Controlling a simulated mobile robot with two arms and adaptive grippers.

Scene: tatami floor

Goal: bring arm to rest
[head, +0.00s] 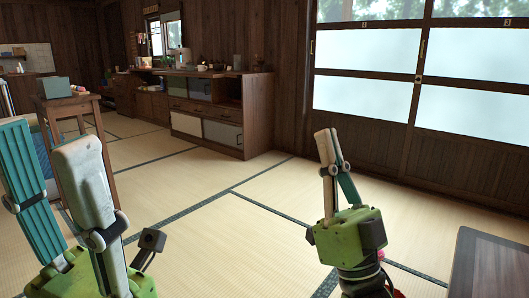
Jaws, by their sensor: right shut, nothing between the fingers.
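My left gripper (46,142) is large in the lower left of the head view, pointing up. Its teal-faced finger and its pale finger stand apart, with nothing seen between them. My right gripper (328,138) stands right of centre, its green body below and its fingers pointing up. Its fingers are closed together at the tips and hold nothing.
A wooden table (70,100) with a teal box (57,87) stands behind my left gripper. A long wooden cabinet (256,115) lines the back wall. A dark flat-topped piece (490,265) is at lower right. The middle floor is clear.

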